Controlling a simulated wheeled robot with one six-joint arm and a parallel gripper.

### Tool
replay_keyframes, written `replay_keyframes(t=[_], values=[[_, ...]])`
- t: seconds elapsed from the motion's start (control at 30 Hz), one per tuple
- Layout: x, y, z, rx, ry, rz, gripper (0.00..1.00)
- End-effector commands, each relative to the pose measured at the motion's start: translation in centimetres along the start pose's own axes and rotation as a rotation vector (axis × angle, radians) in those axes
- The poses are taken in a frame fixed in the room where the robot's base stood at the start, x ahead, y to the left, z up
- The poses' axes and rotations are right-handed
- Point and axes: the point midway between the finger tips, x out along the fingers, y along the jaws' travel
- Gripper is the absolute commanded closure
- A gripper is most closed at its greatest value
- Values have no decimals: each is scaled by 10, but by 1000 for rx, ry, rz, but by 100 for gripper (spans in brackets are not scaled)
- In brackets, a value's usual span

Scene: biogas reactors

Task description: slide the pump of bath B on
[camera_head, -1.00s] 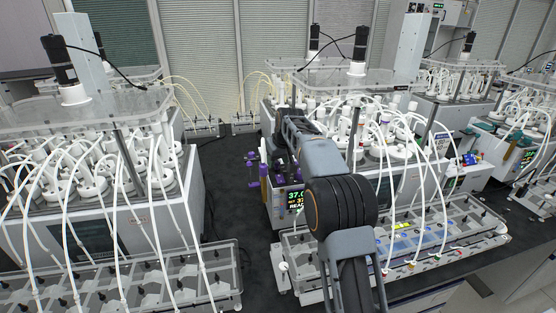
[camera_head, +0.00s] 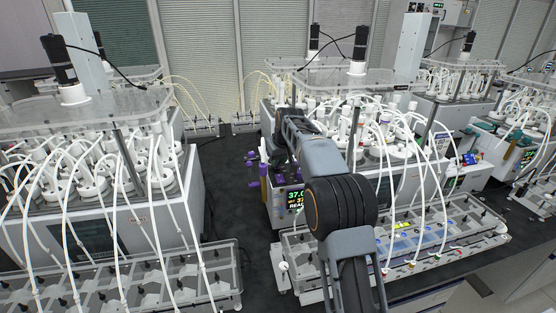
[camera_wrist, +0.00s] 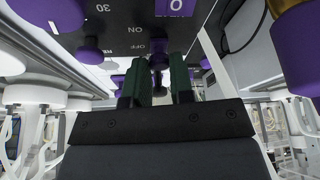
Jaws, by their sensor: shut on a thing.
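In the wrist view, my gripper (camera_wrist: 161,72) has dark green fingers closed around a small purple knob (camera_wrist: 158,56) on a dark panel (camera_wrist: 120,27). The labels ON and OFF are printed on the panel close to the knob, with OFF nearer to it. The exact place of the knob in its slot is hard to tell, as the fingers cover part of it. In the head view, my arm reaches to the front left of the middle bath (camera_head: 283,205), whose lit display reads about 37. My fingertips are hidden there.
Other purple knobs (camera_wrist: 89,50) stand close around my gripper in the wrist view, with a large purple part (camera_wrist: 300,50) at the right. White tubes hang over the middle bath's front rack (camera_head: 440,235). A dark aisle (camera_head: 222,190) separates it from the left bath (camera_head: 150,225).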

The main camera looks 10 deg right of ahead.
Motion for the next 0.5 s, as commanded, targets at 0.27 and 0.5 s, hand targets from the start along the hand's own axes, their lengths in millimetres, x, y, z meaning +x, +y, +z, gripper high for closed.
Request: replay_keyframes(t=[0.27, 0.5], values=[[-5, -6, 19, 0, 2, 0, 100], [-8, -6, 20, 0, -4, -2, 100]])
